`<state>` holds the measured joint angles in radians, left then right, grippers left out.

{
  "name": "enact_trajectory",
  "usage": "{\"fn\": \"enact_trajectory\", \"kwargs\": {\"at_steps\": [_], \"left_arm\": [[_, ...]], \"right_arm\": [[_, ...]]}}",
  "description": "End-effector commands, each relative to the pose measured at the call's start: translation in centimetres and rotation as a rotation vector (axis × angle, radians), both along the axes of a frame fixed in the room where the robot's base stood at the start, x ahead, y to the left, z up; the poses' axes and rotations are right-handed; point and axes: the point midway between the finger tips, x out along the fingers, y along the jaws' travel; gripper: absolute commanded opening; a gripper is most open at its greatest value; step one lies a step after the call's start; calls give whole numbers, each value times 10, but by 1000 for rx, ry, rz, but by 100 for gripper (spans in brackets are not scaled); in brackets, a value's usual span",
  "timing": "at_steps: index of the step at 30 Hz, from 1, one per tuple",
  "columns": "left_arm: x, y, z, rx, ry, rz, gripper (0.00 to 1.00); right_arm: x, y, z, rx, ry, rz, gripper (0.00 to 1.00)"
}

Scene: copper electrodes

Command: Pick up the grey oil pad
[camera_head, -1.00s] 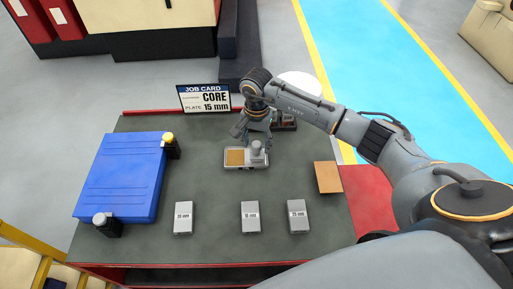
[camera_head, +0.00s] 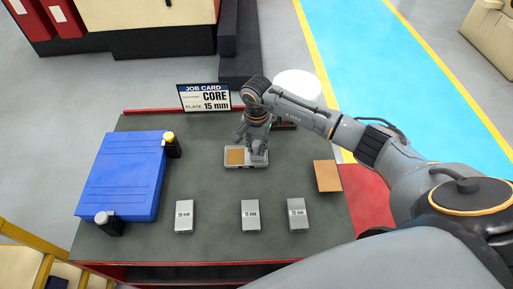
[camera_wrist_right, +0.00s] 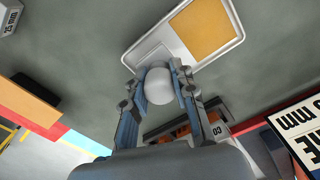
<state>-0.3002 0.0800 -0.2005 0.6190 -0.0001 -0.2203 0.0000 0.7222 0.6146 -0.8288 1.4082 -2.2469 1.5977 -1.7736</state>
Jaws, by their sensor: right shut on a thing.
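The grey oil pad (camera_head: 259,161), a small block with a rounded knob, sits at the right end of a shallow light-grey tray (camera_head: 232,166). A tan square fills the tray's left part. My right gripper (camera_head: 255,150) has come down over the pad from behind and hides most of it in the head view. In the right wrist view the fingers (camera_wrist_right: 162,88) are shut on the pad's round knob (camera_wrist_right: 159,86), one on each side. The pad appears still in the tray; I cannot tell whether its underside touches. My left gripper is not in view.
A blue case (camera_head: 122,177) lies at the left, with small bottles at two corners. Labelled grey blocks (camera_head: 250,215) stand along the front, a brown square plate (camera_head: 327,176) at the right. The job card (camera_head: 204,97) and a dark holder (camera_head: 287,126) are at the back.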

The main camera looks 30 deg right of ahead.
Motion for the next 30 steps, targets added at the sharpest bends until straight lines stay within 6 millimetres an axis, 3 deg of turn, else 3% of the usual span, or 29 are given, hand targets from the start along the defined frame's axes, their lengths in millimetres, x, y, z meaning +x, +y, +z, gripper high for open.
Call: {"fn": "enact_trajectory", "kwargs": {"at_steps": [5, 10, 20, 30], "left_arm": [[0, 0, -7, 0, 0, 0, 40], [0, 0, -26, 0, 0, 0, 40], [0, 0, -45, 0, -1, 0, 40], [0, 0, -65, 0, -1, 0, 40]], "right_arm": [[1, -1, 7, -2, -3, 0, 0], [2, -1, 28, -3, -8, 0, 0], [-34, 42, 92, 0, -7, 6, 0], [-75, 90, 118, -1, -3, 3, 0]]}}
